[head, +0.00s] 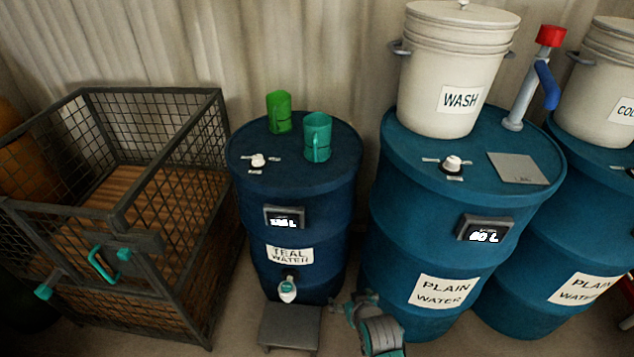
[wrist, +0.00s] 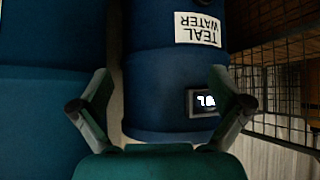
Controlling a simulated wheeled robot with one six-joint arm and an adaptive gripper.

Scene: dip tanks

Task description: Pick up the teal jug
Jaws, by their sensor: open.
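The teal jug (head: 319,136) stands upright on the lid of the barrel labelled "TEAL WATER" (head: 305,195) in the head view. Its handle faces the front. A brighter green jug (head: 279,112) stands just behind and left of it, close by. My gripper (wrist: 159,78) is open and empty in the wrist view, with its two fingers spread in front of the barrels. The "TEAL WATER" label shows upside down there. The jug is not in the wrist view. In the head view my arm's end is low, in front of the barrels and well below the jug.
A mesh cage (head: 120,285) stands left of the barrel. A "PLAIN WATER" barrel (head: 410,240) to the right carries a white "WASH" bucket (head: 425,80), a pump with a red top (head: 550,37) and a grey plate (head: 517,168). A low step (head: 290,326) stands in front. A curtain hangs behind.

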